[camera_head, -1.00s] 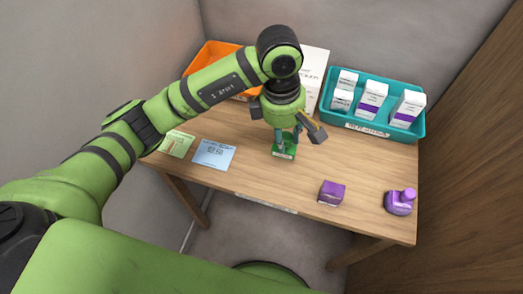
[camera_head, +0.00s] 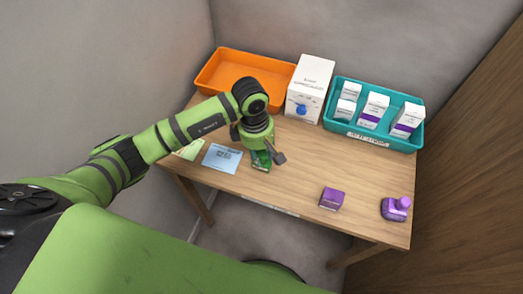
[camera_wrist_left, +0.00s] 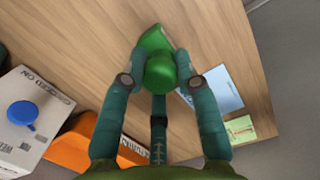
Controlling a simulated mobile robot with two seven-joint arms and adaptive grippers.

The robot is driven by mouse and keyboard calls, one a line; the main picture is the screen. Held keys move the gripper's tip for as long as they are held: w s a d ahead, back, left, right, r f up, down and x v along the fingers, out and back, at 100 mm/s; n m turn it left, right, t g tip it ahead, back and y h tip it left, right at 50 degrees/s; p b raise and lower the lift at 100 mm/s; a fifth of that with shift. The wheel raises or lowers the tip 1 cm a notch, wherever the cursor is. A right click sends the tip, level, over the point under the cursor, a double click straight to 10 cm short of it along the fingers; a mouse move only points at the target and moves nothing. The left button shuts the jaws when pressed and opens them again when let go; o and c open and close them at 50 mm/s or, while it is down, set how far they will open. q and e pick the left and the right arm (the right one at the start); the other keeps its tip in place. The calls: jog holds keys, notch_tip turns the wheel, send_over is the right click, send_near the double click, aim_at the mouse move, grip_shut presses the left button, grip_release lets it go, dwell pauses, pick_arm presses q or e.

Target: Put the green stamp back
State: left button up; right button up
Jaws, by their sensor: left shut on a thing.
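The green stamp (camera_head: 261,160) is in my left gripper (camera_head: 263,152), over the table left of its middle, beside the blue card. In the left wrist view, the fingers of my left gripper (camera_wrist_left: 161,78) close around the round green handle of the stamp (camera_wrist_left: 160,68), with its green base (camera_wrist_left: 152,39) beyond. The fingers hide part of the stamp in the head view. I cannot tell whether its base touches the wood. My right gripper is not in view.
A blue card (camera_head: 222,158) and a pale green card (camera_head: 189,150) lie left of the stamp. An orange tray (camera_head: 205,78), a white box (camera_head: 311,80) and a teal tray (camera_head: 374,140) line the back. A purple box (camera_head: 331,199) and a purple stamp (camera_head: 396,209) stand right. The table's middle is clear.

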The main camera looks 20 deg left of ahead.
pick_arm(q)
jog(key=shift+f, duration=0.15)
jog(key=o, duration=0.9)
jog(key=shift+r, duration=0.4)
jog(key=r+b, duration=0.1)
jog(key=r, duration=0.2)
jog(key=a+r+b, duration=0.1)
jog(key=r, duration=0.3)
jog(key=r+b, duration=0.2)
jog(key=r, duration=0.2)
jog(key=shift+w+a+r, duration=0.1)
jog(key=shift+a+r, duration=0.1)
jog(key=shift+r, duration=0.05)
